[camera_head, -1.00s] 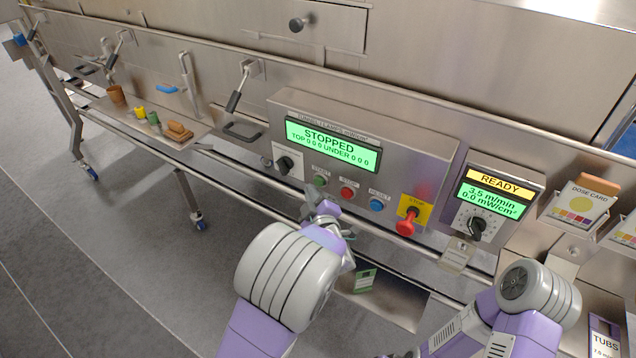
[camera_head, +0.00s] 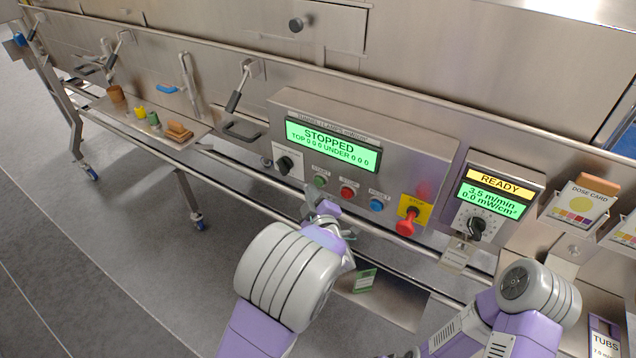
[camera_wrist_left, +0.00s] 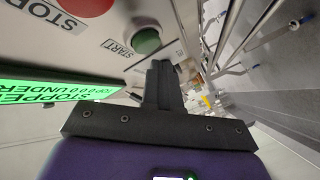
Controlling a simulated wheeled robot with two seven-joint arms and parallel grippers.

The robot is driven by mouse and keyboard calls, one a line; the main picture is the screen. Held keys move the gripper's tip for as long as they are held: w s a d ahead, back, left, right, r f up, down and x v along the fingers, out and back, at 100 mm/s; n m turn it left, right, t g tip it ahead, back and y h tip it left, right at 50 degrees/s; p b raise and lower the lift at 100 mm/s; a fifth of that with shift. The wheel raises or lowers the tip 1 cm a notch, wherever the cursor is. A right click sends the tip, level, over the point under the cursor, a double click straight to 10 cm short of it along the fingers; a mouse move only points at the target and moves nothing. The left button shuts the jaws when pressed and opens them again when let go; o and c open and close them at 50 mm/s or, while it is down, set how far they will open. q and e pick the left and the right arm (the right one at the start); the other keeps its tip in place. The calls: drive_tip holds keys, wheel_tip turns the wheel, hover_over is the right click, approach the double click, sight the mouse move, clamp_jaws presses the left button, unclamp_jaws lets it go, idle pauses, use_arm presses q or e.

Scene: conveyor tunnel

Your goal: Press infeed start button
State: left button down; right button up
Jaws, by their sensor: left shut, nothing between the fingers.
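The green start button (camera_head: 320,181) is on the steel control panel, left of a red stop button (camera_head: 347,192) and a blue reset button (camera_head: 376,204). In the left wrist view the green button (camera_wrist_left: 147,41) is large, beside its START label. My left gripper (camera_head: 312,196) is shut and empty, its tips close to the green button, just below it in the head view. In the wrist view the shut fingers (camera_wrist_left: 163,68) end beside the button; I cannot tell whether they touch it. The panel display (camera_head: 333,145) reads STOPPED. My right gripper is out of view.
A red emergency stop knob (camera_head: 407,223) on a yellow plate juts out right of the buttons. A selector knob (camera_head: 285,165) is to their left. A second panel (camera_head: 490,200) reads READY. A rail runs below the panel.

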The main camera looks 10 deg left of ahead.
use_arm(q)
drive_tip(key=shift+w, duration=0.15)
drive_tip(key=shift+w+d, duration=0.15)
drive_tip(key=shift+w, duration=0.1)
drive_tip(key=shift+w+d, duration=0.2)
drive_tip(key=shift+w, duration=0.35)
idle(1.0)
drive_tip(key=shift+s, duration=0.1)
drive_tip(key=shift+s+a+b, duration=0.35)
drive_tip(key=shift+s, duration=0.5)
drive_tip(key=shift+s+a+b, duration=0.1)
drive_tip(key=shift+s+a, duration=0.2)
drive_tip(key=shift+s, duration=0.5)
drive_tip(key=shift+s+a+b, duration=0.15)
drive_tip(key=shift+s+a, duration=0.1)
drive_tip(key=shift+s, duration=0.5)
drive_tip(key=shift+s+a+b, duration=0.1)
drive_tip(key=shift+s+a, duration=0.2)
drive_tip(key=shift+s, duration=0.5)
